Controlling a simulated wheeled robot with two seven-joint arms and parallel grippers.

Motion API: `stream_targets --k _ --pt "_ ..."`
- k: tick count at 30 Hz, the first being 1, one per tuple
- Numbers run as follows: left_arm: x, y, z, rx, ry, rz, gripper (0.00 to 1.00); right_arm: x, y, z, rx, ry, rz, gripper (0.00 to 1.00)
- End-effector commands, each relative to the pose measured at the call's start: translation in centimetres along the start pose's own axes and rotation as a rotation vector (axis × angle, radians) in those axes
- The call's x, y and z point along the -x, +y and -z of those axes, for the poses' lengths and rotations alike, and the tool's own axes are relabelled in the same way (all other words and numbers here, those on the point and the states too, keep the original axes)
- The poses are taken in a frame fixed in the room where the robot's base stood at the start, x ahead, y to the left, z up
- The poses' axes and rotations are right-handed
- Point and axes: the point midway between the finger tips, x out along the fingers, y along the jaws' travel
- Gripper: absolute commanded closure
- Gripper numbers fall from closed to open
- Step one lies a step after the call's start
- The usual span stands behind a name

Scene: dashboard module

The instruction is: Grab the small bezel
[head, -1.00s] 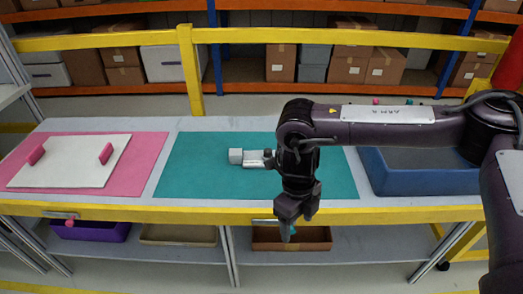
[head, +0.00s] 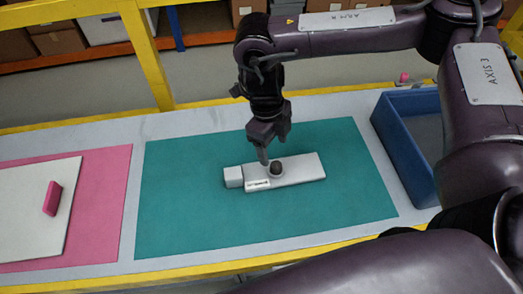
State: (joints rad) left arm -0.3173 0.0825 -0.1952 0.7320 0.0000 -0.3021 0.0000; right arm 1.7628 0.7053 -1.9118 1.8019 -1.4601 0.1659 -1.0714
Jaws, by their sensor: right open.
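A long pale grey module (head: 303,169) lies on the teal mat (head: 200,215). It carries a dark round knob (head: 276,168) near its middle and a small flat light piece with dark marks, perhaps the small bezel (head: 258,185), on its front left part. A pale block (head: 233,177) sits at its left end. My right gripper (head: 266,155) points down just above and behind the module, left of the knob. It is open and nothing shows between its fingers. I cannot tell whether its tips touch the module. My left gripper is out of view.
A pink mat (head: 105,225) with a white panel (head: 30,215) and a pink handle (head: 52,198) lies at left. A blue bin (head: 400,150) stands at right. A yellow rail (head: 140,50) runs behind the table. The teal mat around the module is clear.

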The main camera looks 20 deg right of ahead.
Motion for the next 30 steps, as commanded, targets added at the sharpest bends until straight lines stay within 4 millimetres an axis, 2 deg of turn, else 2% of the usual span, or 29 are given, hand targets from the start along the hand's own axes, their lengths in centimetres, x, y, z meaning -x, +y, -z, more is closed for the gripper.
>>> stream_targets --k 12,18,27,28,30 --pt "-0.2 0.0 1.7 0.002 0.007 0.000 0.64 -4.5 0.2 0.3 -0.001 0.005 -0.002 0.35" --pt "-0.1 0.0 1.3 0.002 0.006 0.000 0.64 -7.2 0.3 0.3 0.000 0.003 -0.001 0.35" --pt "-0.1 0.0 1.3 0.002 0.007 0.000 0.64 -7.8 0.2 0.3 -0.001 0.001 0.000 0.35" --pt "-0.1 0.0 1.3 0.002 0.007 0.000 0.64 -7.8 0.2 0.3 -0.001 0.001 0.000 0.36" --pt "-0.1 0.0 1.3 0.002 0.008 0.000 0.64 -7.8 0.2 0.3 -0.001 0.001 0.000 0.46"
